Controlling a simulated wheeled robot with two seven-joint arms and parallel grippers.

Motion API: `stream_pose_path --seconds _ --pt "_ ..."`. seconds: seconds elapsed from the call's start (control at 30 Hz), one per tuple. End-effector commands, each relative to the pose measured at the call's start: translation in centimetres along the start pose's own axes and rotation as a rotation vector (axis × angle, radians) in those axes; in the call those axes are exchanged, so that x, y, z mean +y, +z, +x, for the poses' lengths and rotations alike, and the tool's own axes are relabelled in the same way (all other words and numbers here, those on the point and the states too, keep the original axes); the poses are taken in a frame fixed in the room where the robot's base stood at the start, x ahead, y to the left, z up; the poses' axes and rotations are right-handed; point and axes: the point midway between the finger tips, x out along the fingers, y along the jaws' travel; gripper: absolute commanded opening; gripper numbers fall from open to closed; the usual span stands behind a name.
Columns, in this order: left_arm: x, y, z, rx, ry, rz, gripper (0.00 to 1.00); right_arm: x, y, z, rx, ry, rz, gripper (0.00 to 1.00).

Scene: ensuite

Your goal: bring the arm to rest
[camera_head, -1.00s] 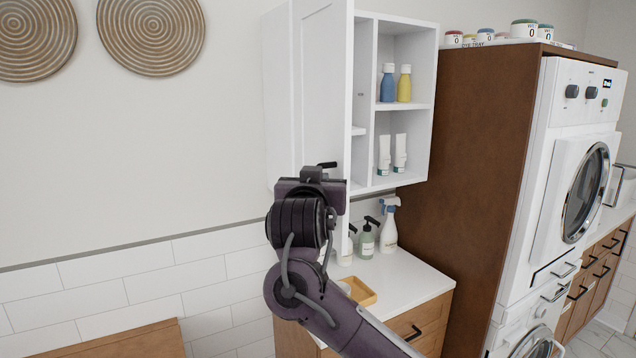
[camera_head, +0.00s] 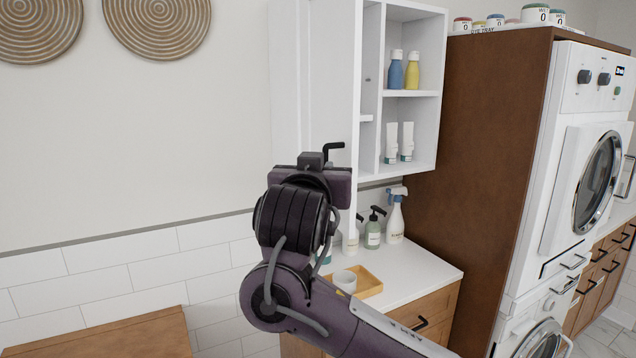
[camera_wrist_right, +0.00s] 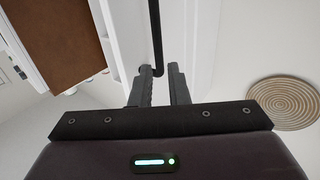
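My right arm comes in from the lower right of the head view, and its gripper (camera_head: 312,160) is in front of the open white cabinet door (camera_head: 335,90). In the right wrist view the two fingers of the right gripper (camera_wrist_right: 159,73) stand apart with nothing held. The dark door handle (camera_wrist_right: 157,40) ends near the fingertips, in the gap between them as seen from the wrist. My left gripper is not in view.
The cabinet (camera_head: 425,95) holds several bottles and tubes. A tall brown panel (camera_head: 475,150) and stacked washers stand right.

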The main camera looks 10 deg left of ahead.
Motion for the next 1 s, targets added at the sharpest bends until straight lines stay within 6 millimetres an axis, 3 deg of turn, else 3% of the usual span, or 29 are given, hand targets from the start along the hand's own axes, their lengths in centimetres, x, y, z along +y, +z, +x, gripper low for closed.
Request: stream_pose_path --seconds 0.2,0.53,0.63,0.77,1.0 --pt "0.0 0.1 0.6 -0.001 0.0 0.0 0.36 -0.1 0.0 -1.3 0.001 -0.003 0.0 0.15" --pt "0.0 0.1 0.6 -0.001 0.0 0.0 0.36 -0.1 0.1 -1.4 -0.003 -0.004 0.0 0.15" --pt "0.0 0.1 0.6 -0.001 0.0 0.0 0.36 -0.1 1.4 -1.2 -0.034 -0.017 0.001 0.15" --pt "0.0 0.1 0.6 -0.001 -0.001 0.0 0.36 0.1 6.1 -0.9 -0.156 -0.069 0.006 0.15" --pt "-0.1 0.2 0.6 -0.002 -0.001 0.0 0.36 2.6 18.6 -2.2 -0.468 -0.193 0.043 0.15"
